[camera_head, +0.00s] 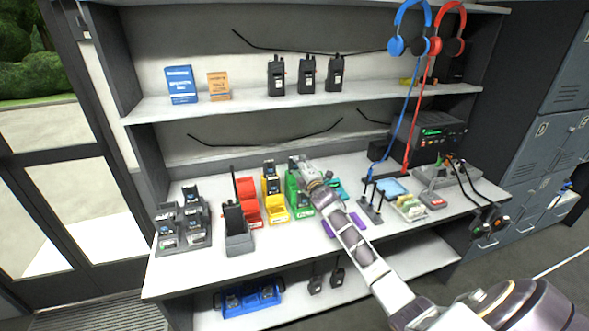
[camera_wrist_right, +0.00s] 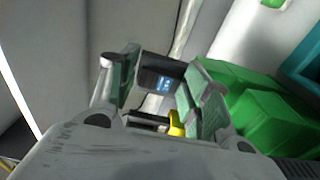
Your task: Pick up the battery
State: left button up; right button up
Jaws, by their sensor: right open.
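My right arm reaches in from the lower right of the head view, and its gripper (camera_head: 304,166) is at the green bin (camera_head: 296,204) on the table. In the right wrist view the gripper (camera_wrist_right: 164,70) is open. A dark battery (camera_wrist_right: 158,83) with a blue label shows in the gap between its two fingers. Whether the fingers touch it cannot be told. The battery (camera_head: 293,165) at the green bin is partly hidden by the gripper in the head view. My left gripper is not in view.
A yellow bin (camera_head: 273,210) and a red bin (camera_head: 247,208) stand to the left, with a radio in a charger (camera_head: 238,243) and a charging rack (camera_head: 182,240). A blue headset (camera_head: 396,46) and a red headset (camera_head: 435,46) hang at the right. A shelf (camera_head: 220,105) runs above.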

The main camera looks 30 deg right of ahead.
jog(key=shift+w, duration=0.15)
dwell(0.3)
jog(key=c, duration=0.8)
jog(key=shift+r, duration=0.15)
jog(key=shift+c, duration=0.2)
notch_tip(320, 180, up, 10)
dwell(0.4)
